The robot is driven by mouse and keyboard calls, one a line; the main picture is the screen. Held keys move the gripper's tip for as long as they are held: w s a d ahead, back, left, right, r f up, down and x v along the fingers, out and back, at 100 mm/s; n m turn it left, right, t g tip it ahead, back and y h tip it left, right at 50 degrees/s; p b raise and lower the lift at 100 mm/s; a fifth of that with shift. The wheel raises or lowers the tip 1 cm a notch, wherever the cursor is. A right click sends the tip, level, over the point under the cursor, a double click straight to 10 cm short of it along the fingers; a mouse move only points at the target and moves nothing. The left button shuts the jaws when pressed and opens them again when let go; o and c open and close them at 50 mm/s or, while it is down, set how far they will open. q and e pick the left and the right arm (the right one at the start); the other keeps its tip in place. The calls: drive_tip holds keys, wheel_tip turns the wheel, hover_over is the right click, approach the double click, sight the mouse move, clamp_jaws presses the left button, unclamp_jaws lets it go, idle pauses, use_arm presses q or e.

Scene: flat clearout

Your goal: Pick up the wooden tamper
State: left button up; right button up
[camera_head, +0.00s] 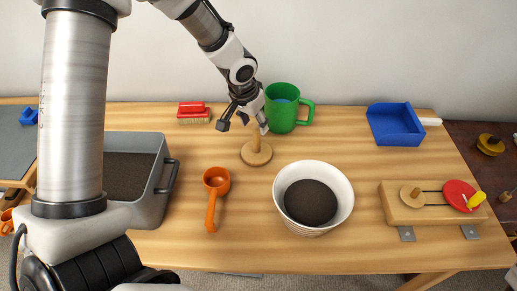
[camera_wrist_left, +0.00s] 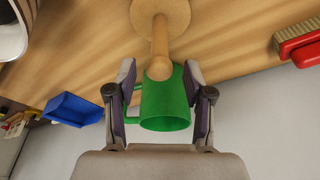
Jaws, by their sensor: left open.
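The wooden tamper (camera_head: 256,154) stands upright on the table, its round base down and its handle up. In the left wrist view its handle (camera_wrist_left: 160,50) points toward my left gripper. My left gripper (camera_head: 243,125) is open above the tamper, its fingers on either side of the knob at the handle's top. In the left wrist view the knob shows between the two fingertips (camera_wrist_left: 160,74), with a gap on each side. The gripper holds nothing. My right gripper is not in view.
A green mug (camera_head: 282,112) stands close behind the gripper. A red brush (camera_head: 193,113), an orange scoop (camera_head: 214,184), a white bowl (camera_head: 330,179) of dark grounds and a grey bin (camera_head: 149,197) surround the tamper. A blue dustpan (camera_head: 396,123) lies farther right.

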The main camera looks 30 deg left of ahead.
use_arm(q)
drive_tip(key=x, duration=0.5)
drive_tip(key=shift+w, duration=0.35)
drive_tip(key=shift+s+r, duration=0.15)
drive_tip(key=shift+c, duration=0.4)
clamp_jaws()
wheel_tip(320, 180, up, 9)
drive_tip(key=shift+r+p, duration=0.1)
drive_tip(key=shift+p, duration=0.8)
drive_tip(key=shift+r, duration=0.4)
